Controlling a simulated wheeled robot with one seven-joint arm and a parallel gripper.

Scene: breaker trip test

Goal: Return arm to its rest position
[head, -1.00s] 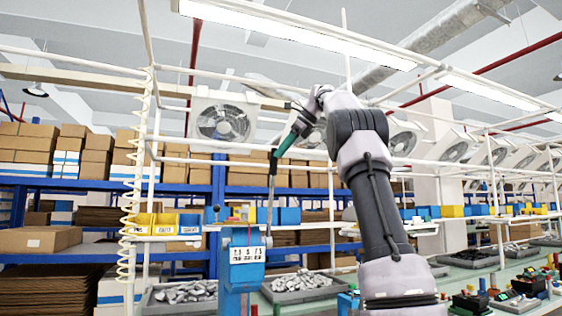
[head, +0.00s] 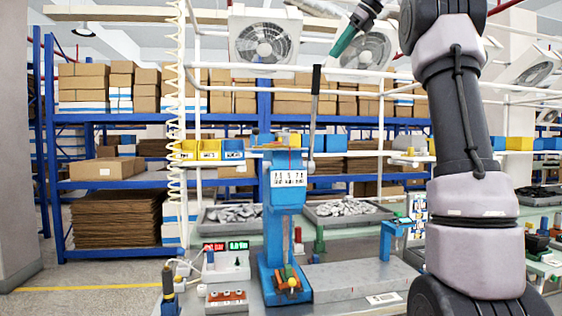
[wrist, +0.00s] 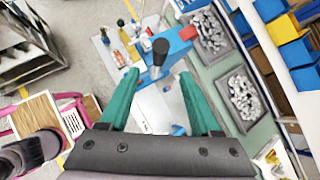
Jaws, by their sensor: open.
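My gripper (head: 343,44) is up at the top of the head view, with its green fingers pointing down and left. It is empty and apart from the lever below it. In the wrist view my gripper (wrist: 159,75) shows two green fingers spread wide. A blue press-like test stand (head: 287,195) stands on the bench with a white label on its front. Its long lever (head: 314,105) with a black grip stands nearly upright. In the wrist view the black lever end (wrist: 160,46) shows beyond and between the fingertips, with the blue stand (wrist: 178,42) behind it.
Grey trays (head: 345,211) of metal parts lie behind the stand. A small unit with red and green displays (head: 226,264) sits to its left. White frame rails and a coiled white hose (head: 178,130) stand nearby. Blue shelves (head: 110,184) with boxes are behind.

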